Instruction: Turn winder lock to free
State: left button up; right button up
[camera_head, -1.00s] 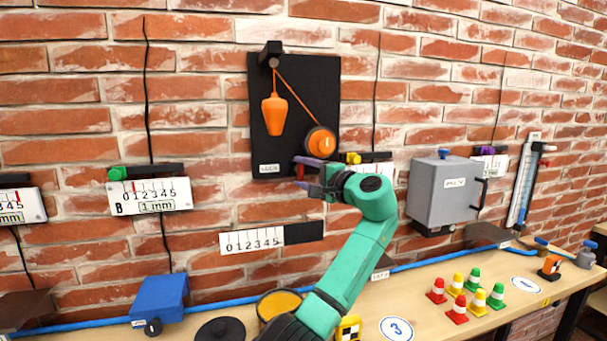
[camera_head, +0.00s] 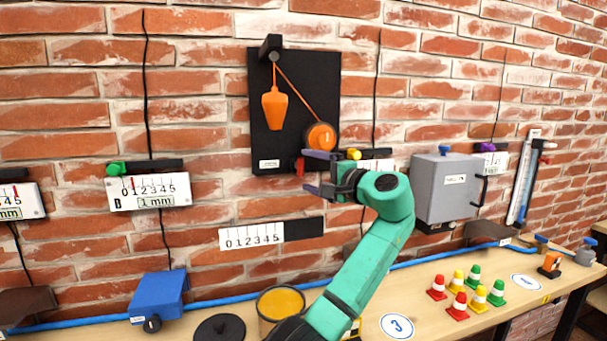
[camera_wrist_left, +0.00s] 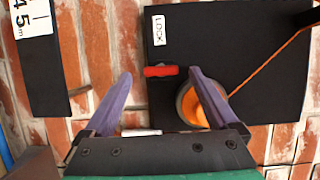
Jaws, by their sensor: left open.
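The winder lock is a small red lever (camera_head: 299,167) at the lower right of a black wall panel (camera_head: 262,105). In the wrist view the lever (camera_wrist_left: 160,71) lies crosswise beside a white "LOCK" label (camera_wrist_left: 159,30). An orange winder drum (camera_head: 320,137) sits just above the lever, with a cord running up to a pulley and an orange weight (camera_head: 273,108) hanging from it. In the wrist view the lever shows between the fingertips; contact is not visible.
A ruled scale (camera_head: 252,237) is below the panel, and a grey box (camera_head: 447,188) hangs to the right. The bench holds a blue box (camera_head: 158,298), an orange-filled tin (camera_head: 281,302) and several small cones (camera_head: 467,293).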

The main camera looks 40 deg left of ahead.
pick_arm(q)
jog(key=b+v, duration=0.2)
jog(key=v, duration=0.9)
jog(key=shift+d, duration=0.2)
